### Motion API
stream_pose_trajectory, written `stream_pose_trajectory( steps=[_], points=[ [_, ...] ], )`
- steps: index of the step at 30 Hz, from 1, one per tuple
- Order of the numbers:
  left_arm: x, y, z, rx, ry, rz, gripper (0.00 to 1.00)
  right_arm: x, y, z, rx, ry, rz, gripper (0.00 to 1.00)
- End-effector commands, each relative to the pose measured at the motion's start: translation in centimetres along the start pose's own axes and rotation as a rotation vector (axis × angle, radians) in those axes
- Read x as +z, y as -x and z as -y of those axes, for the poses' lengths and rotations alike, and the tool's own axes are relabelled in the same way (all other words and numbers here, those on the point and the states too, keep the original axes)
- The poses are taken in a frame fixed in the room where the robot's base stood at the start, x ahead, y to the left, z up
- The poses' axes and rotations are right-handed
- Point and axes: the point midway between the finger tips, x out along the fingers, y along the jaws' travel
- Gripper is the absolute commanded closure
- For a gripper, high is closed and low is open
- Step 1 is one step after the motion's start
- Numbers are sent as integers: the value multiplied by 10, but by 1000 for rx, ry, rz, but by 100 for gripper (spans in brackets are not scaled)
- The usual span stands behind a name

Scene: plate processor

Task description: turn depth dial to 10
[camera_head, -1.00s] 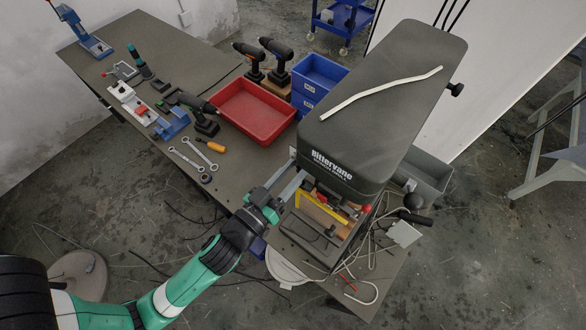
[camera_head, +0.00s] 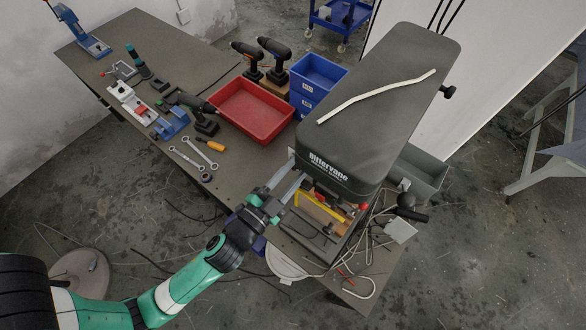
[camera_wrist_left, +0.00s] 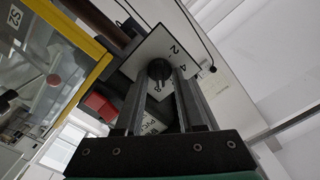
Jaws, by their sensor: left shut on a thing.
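The depth dial is a black round knob (camera_wrist_left: 159,69) on a white number plate (camera_wrist_left: 176,48) in the left wrist view. The digits 2, 4 and 8 can be read on the plate; other marks are hidden by the knob and fingers. My left gripper (camera_wrist_left: 160,78) is shut on the knob, one finger on each side. In the head view my left gripper (camera_head: 291,176) reaches the left side of the dark machine (camera_head: 385,110), below its lettered head. The dial itself is hidden there. My right gripper is not in view.
A yellow-framed guard (camera_head: 318,208) sits close to the right of my left gripper. A red block (camera_wrist_left: 99,106) is beside the fingers in the wrist view. A red bin (camera_head: 255,110) and wrenches (camera_head: 198,154) lie on the bench. Loose cables hang around the machine's lower front.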

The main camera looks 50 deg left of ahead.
Motion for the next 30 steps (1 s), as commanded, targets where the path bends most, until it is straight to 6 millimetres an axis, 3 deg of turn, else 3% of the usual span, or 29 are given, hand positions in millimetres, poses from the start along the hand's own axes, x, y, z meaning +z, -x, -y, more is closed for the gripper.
stream_pose_trajectory(
  steps=[30],
  points=[
    [1,0,-2,0,-913,-1,100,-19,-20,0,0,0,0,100]
  ],
)
